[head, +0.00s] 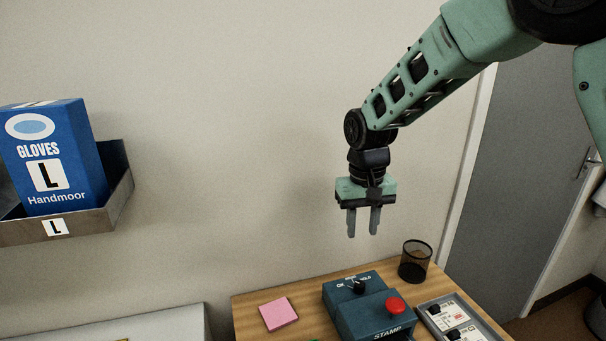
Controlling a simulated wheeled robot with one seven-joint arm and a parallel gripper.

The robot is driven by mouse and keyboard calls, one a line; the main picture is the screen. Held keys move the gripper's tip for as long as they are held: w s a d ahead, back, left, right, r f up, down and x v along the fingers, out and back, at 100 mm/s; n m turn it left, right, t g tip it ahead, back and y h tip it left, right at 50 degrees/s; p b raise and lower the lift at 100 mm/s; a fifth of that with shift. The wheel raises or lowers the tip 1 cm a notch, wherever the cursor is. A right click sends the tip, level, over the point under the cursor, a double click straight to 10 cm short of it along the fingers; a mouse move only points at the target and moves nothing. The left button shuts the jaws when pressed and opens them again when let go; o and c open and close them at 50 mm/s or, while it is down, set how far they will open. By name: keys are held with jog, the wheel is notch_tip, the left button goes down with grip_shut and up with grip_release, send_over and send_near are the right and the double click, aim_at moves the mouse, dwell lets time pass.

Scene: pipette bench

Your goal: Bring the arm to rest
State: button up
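My gripper (363,222) hangs from my green arm in the upper middle of the head view, fingers pointing down. Its two grey fingers are apart with a gap between them, and nothing is held. It is in the air in front of the wall, above the wooden table and apart from everything on it.
Below stand a teal stamp device (366,308) with a red button, a pink note pad (278,314), a black mesh cup (415,262) and a grey tray (436,330). A blue glove box (55,160) sits in a wall holder (118,195) at left. A grey door (520,170) is right.

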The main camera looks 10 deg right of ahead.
jog(key=s+a+r+n+y, duration=0.1)
jog(key=s+a+r+n, duration=0.15)
jog(key=s, duration=0.55)
jog(key=s+a+r+n, duration=0.1)
jog(key=s+a, duration=0.3)
jog(key=s, duration=0.3)
jog(key=s+d+f+n, duration=0.1)
jog(key=s+n, duration=0.2)
jog(key=s, duration=1.2)
jog(key=shift+s+d+f+n, duration=0.25)
jog(key=shift+s+d+n, duration=0.1)
jog(key=shift+d, duration=0.05)
